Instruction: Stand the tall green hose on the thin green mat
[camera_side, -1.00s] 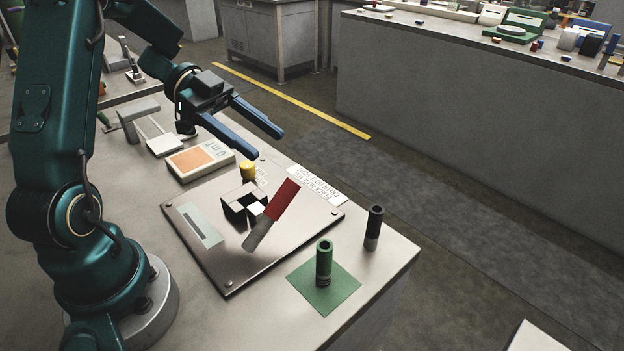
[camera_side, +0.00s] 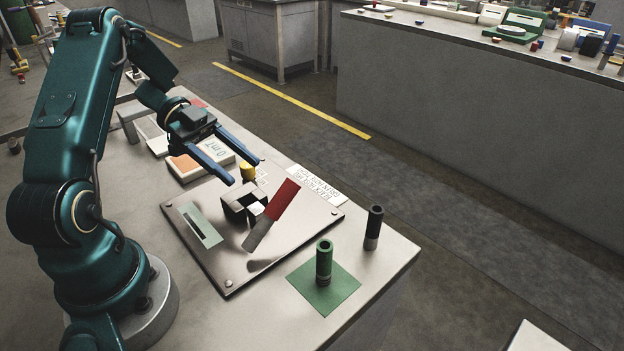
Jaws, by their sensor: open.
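The tall green hose (camera_side: 324,262) stands upright on the thin green mat (camera_side: 342,292), near the front corner of the bench. Its open top faces up and a greyish band shows near its lower end. My gripper (camera_side: 245,171) is open and empty, above the bench behind the metal plate. It is well up and left of the green hose, apart from it. Its two long blue fingers point down and to the right.
A dark hose (camera_side: 374,228) stands right of the mat. The metal plate (camera_side: 240,272) bears a black-and-white block (camera_side: 238,203) and a tilted red and grey piece (camera_side: 274,214). A yellow cylinder (camera_side: 248,171) is close to my fingertips. A printed label (camera_side: 316,185) lies behind.

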